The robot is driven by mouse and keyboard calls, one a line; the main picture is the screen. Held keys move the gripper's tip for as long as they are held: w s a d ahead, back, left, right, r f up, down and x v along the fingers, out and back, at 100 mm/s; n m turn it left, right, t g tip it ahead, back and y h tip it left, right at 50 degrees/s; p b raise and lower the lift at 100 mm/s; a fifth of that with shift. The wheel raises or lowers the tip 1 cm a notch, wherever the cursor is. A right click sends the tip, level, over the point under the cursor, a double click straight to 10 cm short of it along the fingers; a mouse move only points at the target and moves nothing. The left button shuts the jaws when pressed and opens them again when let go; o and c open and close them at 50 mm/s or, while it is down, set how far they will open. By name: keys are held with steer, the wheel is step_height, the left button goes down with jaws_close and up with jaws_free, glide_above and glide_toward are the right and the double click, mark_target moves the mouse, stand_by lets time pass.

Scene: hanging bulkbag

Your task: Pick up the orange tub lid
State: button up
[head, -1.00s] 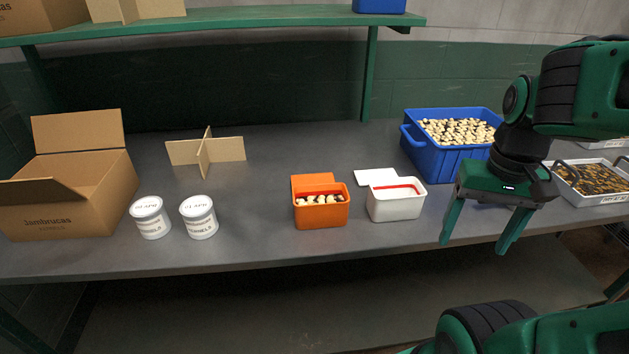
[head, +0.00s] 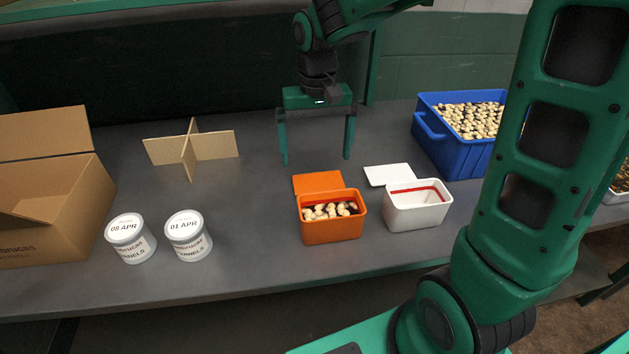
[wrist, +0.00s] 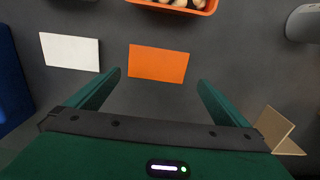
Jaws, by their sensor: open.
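The orange tub lid (head: 318,182) lies behind the orange tub (head: 331,230), which holds pale kernels. In the wrist view the orange lid (wrist: 158,63) is a flat rectangle on the grey table, just beyond the fingertips and between their lines. My gripper (head: 317,160) is open and empty, fingers pointing down, behind and above the lid. It also shows in the wrist view (wrist: 159,76), with a wide gap between its fingers. In the head view the lid's front edge is partly hidden by the tub.
A white lid (head: 388,174) and white tub (head: 417,208) stand to the right. A blue crate (head: 445,160) is behind them. Two labelled cans (head: 189,238), a cardboard divider (head: 189,150) and an open carton (head: 60,190) are at the left.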

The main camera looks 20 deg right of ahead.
mark_target(318, 181)
steer(key=shift+d+f, duration=0.15)
steer(key=shift+f, duration=0.45)
steer(key=shift+d+f, duration=0.15)
steer(key=shift+f, duration=0.4)
steer(key=shift+s+f, duration=0.1)
steer(key=shift+f, duration=2.5)
steer(key=c, duration=0.7)
